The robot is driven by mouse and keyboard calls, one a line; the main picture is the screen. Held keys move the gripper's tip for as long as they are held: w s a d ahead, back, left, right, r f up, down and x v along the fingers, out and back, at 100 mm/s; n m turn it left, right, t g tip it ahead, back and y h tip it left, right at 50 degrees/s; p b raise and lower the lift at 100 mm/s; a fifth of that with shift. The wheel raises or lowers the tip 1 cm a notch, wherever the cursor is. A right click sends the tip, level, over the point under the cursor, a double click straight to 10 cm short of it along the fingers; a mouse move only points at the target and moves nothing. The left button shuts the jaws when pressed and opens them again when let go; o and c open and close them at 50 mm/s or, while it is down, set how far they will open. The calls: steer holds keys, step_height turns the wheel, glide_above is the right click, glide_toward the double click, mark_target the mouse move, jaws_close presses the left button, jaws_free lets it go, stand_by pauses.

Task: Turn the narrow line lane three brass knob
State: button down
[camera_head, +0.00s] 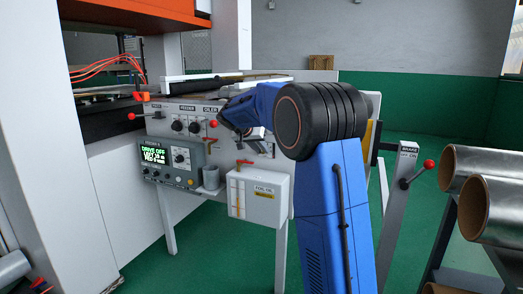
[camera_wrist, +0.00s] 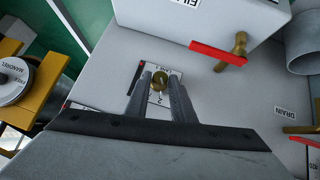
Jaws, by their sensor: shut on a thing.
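In the wrist view, a small round brass knob (camera_wrist: 160,80) sits on a pale label plate (camera_wrist: 157,98) on the grey panel. My gripper (camera_wrist: 160,77) has its two grey fingers on either side of the knob and is shut on it. A mark like a 2 shows on the plate, but I cannot tell the lane name or where the knob points. In the head view, my blue arm hides the knob and the fingertips in front of the panel (camera_head: 185,108).
Close to the fingers are a red-handled brass valve (camera_wrist: 238,43), a grey cup (camera_wrist: 303,50) and a yellow mandrel bracket (camera_wrist: 43,88). The head view shows a "DRIVE OFF" display (camera_head: 154,156), a white foil oil box (camera_head: 258,205), a brake lever (camera_head: 417,174) and foil rolls (camera_head: 490,205).

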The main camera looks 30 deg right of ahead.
steer(key=n+g+h, duration=0.2)
steer(key=f+n+g+h, duration=0.1)
steer(key=n+g+h, duration=0.1)
steer(key=h, duration=0.1)
steer(key=w+a+n+g+h, duration=0.1)
steer(key=n+g+h, duration=0.1)
steer(key=h, duration=0.1)
steer(key=shift+w+f+n, duration=0.1)
steer(key=shift+f+n, duration=0.2)
steer(key=shift+n, duration=0.1)
stand_by(0.3)
stand_by(0.3)
steer(key=c, duration=1.5)
jaws_free()
steer(key=shift+c, duration=0.2)
steer(key=w+a+r, duration=0.2)
steer(key=a, duration=1.5)
